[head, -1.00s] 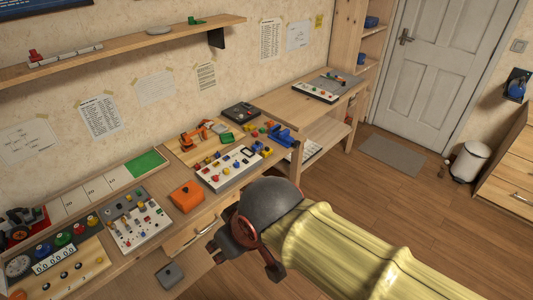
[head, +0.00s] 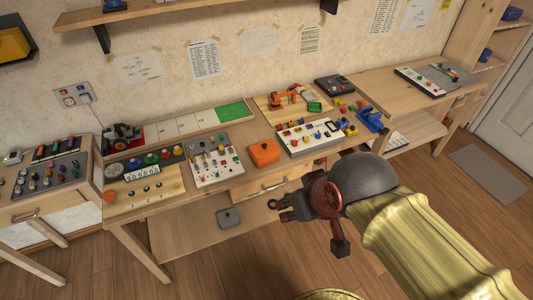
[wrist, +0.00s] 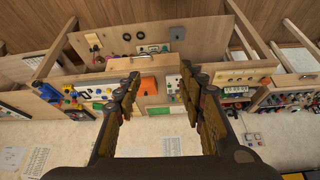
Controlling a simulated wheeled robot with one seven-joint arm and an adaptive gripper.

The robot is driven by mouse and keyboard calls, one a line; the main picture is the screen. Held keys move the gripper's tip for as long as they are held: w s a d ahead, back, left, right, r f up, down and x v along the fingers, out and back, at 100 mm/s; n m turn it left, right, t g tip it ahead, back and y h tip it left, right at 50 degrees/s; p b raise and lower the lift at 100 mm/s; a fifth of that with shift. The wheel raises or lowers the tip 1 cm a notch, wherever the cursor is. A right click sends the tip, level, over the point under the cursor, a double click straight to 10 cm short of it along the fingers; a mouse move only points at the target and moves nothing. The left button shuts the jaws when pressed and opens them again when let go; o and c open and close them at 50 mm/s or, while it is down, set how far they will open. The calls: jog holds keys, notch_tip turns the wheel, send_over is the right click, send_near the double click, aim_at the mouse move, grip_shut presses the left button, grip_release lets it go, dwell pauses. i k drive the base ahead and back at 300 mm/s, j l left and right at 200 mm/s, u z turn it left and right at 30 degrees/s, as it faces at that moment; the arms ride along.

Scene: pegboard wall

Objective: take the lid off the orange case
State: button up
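The orange case (head: 264,153) sits on the wooden workbench near its front edge, between two panels of controls. It looks closed, with its lid on top; the seam is too small to see. It also shows in the wrist view (wrist: 148,86), which looks upside down. My gripper (head: 283,208) is in front of the bench, nearer to me than the case and apart from it. In the wrist view my gripper (wrist: 160,88) has its two fingers spread with nothing held between them, and the case appears in the gap, farther off.
A white panel with knobs (head: 217,165) stands left of the case, another panel (head: 309,138) right of it. Below the case is a drawer (head: 268,184). A small grey box (head: 229,217) lies on the lower shelf. Open floor lies in front.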

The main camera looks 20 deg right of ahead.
aim_at(261, 150)
jog(key=i+l, duration=0.3)
jog(key=i, duration=0.2)
jog(key=i+l+u, duration=0.1)
jog(key=i+l, duration=0.2)
jog(key=i, duration=0.25)
